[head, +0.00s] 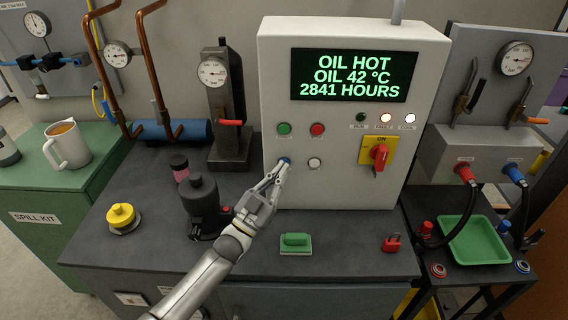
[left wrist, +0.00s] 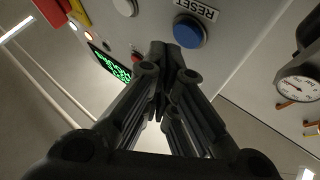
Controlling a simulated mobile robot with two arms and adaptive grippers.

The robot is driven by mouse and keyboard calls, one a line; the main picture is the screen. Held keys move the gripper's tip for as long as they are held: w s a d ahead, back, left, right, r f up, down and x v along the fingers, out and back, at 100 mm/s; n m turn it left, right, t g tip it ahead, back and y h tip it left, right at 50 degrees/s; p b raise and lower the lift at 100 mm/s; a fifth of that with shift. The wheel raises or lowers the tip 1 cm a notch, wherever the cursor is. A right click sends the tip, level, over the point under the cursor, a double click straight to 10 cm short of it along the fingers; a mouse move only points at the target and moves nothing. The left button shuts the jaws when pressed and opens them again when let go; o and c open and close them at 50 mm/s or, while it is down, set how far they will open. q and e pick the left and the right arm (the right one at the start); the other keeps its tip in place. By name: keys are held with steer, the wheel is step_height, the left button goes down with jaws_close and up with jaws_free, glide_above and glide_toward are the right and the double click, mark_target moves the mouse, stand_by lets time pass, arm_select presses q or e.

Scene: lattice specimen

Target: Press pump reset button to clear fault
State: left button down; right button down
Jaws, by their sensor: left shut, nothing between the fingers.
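The white pump control box (head: 345,190) stands on the dark bench. Its display (head: 354,76) reads OIL HOT, OIL 42 °C, 2841 HOURS. The fault lamp (head: 385,118) is lit. The blue reset button (head: 285,160) is partly behind my left fingertips; in the left wrist view the button (left wrist: 188,32) shows clearly beside its RESET label. My left gripper (head: 281,169) is shut and empty, its tips close to the button. In the left wrist view the tips (left wrist: 168,46) lie beside the button; I cannot tell whether they touch the panel. My right gripper is out of view.
Green (head: 284,128), red (head: 317,129) and white (head: 314,163) buttons sit near the blue one. A red rotary switch (head: 380,155) is to the right. A black pump-like bottle (head: 199,196) stands near my left arm. A green-handled block (head: 296,243) and red padlock (head: 391,243) lie in front.

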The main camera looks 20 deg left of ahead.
arm_select(q)
steer(key=shift+w, duration=0.15)
steer(key=shift+w+a, duration=0.1)
steer(key=shift+w, duration=0.15)
steer(key=shift+w+a+b, duration=0.1)
steer(key=shift+w+b, duration=0.25)
steer(key=shift+b, duration=0.2)
stand_by(0.4)
steer(key=shift+s+r, duration=0.1)
steer(key=shift+s+d+p, duration=0.2)
steer(key=shift+s+p, duration=0.25)
steer(key=shift+s, duration=0.25)
